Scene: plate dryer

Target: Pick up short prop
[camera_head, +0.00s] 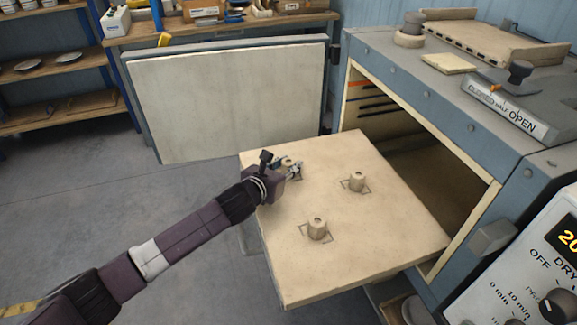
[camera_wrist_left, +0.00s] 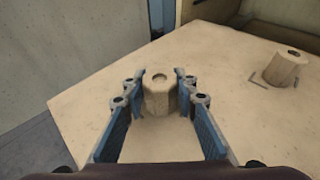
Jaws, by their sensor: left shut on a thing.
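Three short cream props stand upright on a pale slab that sticks out of the dryer. My left gripper (camera_head: 294,169) is at the prop (camera_head: 286,161) nearest the slab's far left corner. In the left wrist view that prop (camera_wrist_left: 159,92) stands between the two blue-padded fingers (camera_wrist_left: 160,98), and the gripper is shut on it. Its base still appears at the slab surface. A second prop (camera_head: 357,181) stands to the right, and it also shows in the left wrist view (camera_wrist_left: 285,68). A third prop (camera_head: 317,228) stands nearer the front. My right gripper is not in view.
The slab (camera_head: 350,250) extends from the open grey-blue dryer (camera_head: 450,145). The dryer's door (camera_head: 230,100) stands open behind my gripper. A control panel (camera_head: 545,270) is at lower right. Shelves (camera_head: 55,70) stand at the back left. The floor at left is clear.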

